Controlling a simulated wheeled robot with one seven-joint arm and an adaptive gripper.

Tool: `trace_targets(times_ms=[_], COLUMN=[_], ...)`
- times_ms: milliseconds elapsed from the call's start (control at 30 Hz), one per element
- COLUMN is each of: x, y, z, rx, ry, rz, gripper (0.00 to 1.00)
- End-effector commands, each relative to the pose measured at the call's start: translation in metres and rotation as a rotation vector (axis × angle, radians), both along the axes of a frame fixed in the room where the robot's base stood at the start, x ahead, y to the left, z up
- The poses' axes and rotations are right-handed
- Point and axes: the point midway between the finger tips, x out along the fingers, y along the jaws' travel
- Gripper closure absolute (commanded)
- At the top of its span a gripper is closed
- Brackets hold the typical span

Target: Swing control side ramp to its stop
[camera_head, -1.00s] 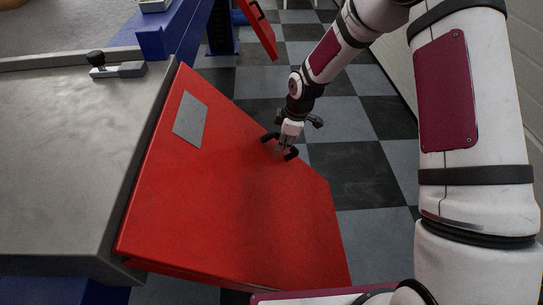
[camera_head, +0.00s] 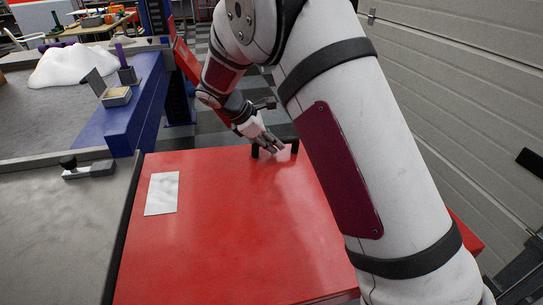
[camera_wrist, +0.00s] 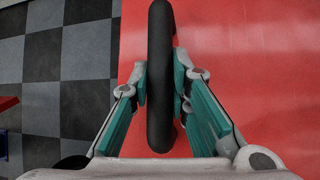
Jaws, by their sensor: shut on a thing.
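The red ramp (camera_head: 230,225) is a flat panel along the right edge of the grey platform (camera_head: 60,235). It looks close to level with the platform. A pale plate (camera_head: 162,193) lies on its surface. My gripper (camera_head: 276,149) is at the ramp's far edge, on its black handle (camera_head: 294,146). In the wrist view, the green-padded fingers close on both sides of the black handle bar (camera_wrist: 160,35), with the red ramp (camera_wrist: 250,60) behind it. My arm hides the ramp's right part. Whether the ramp touches a stop does not show.
A latch with a black knob (camera_head: 88,168) sits on the platform's edge. A blue beam (camera_head: 140,105) with a small open box (camera_head: 116,96) lies beyond. A ribbed white wall (camera_head: 450,90) stands at right. Checkered floor (camera_wrist: 60,60) is clear beside the ramp.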

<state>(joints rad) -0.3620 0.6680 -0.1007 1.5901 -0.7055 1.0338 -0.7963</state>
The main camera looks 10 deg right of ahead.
Motion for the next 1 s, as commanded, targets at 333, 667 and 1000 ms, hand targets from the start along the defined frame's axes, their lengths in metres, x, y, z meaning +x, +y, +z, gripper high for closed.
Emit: trace_targets(times_ms=[333, 667, 1000], x=[0.000, 0.001, 0.001], y=[0.003, 0.003, 0.004], z=[0.029, 0.034, 0.032], rx=[-0.083, -0.088, -0.085], ry=[0.001, -0.004, -0.002], rz=[0.001, 0.003, 0.003], gripper=[1.00, 1.00, 0.62])
